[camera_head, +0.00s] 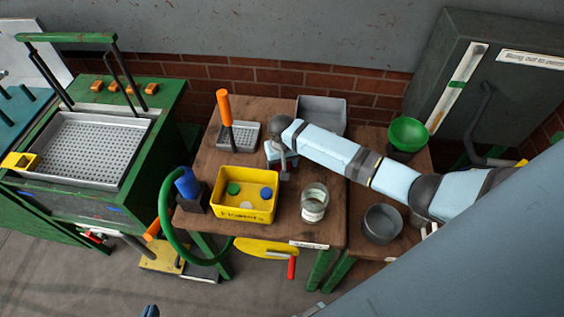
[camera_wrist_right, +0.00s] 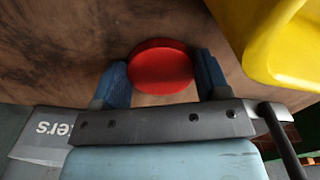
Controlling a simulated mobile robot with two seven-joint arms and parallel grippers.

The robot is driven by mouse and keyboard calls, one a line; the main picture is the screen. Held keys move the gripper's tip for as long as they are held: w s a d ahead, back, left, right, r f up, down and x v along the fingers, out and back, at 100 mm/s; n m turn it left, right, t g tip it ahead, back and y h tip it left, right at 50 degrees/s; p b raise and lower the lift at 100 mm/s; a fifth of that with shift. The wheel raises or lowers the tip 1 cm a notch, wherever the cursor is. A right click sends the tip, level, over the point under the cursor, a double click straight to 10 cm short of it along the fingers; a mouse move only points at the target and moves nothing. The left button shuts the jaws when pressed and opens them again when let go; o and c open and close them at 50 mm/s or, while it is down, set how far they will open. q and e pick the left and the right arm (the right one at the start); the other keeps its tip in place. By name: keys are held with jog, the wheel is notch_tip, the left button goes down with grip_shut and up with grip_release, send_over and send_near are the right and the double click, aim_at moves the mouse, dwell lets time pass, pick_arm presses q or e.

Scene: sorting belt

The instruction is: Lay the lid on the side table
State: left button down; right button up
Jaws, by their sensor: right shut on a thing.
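A round red lid (camera_wrist_right: 161,67) shows in the right wrist view between the two blue fingers of my right gripper (camera_wrist_right: 162,80), which is shut on it. Brown wood lies beneath; I cannot tell whether the lid touches it. In the head view my right gripper (camera_head: 281,165) is over the middle wooden table (camera_head: 262,108), behind the yellow bin; the lid is hidden there. An open glass jar (camera_head: 314,203) stands near that table's front edge. A second wooden table (camera_head: 358,268) adjoins on the right. A small dark tip of my left gripper (camera_head: 150,311) shows at the bottom edge.
The yellow bin (camera_head: 243,213) holds several discs. Around it are a grey perforated tray (camera_head: 238,142) with an orange-handled tool, a grey bin (camera_head: 322,108) and a blue-black holder (camera_head: 188,190). The right table bears a green bowl (camera_head: 408,132) and a grey pot (camera_head: 382,224).

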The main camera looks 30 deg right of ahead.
jog(key=shift+f, duration=0.1)
jog(key=o, duration=0.9)
jog(key=shift+c, duration=0.2)
notch_tip(320, 180, up, 12)
